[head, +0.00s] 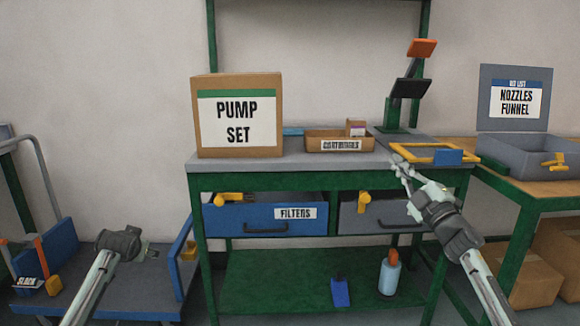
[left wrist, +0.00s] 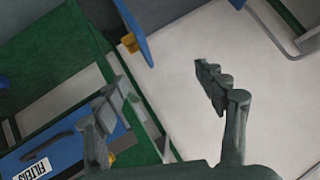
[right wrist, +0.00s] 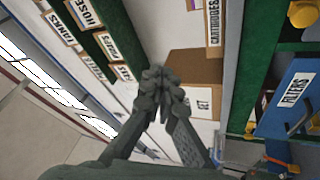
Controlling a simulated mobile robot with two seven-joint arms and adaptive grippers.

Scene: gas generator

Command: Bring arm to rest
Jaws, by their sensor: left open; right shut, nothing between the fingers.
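My right gripper (head: 402,168) is shut and empty. In the head view it is raised in front of the right part of the green workbench, near the bench top's front edge. In the right wrist view its fingers (right wrist: 160,80) meet, with the pump set box behind them. My left gripper (head: 150,254) is low at the left of the head view, over the blue-sided cart. In the left wrist view its two fingers (left wrist: 170,90) are wide apart with nothing between them.
The workbench (head: 300,177) carries a PUMP SET box (head: 238,90), a cartridges tray (head: 335,146) and a yellow frame (head: 435,153). Below are a blue FILTERS drawer (head: 240,220) and a grey drawer (head: 375,222). A side table with a grey nozzles bin (head: 520,158) stands at right.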

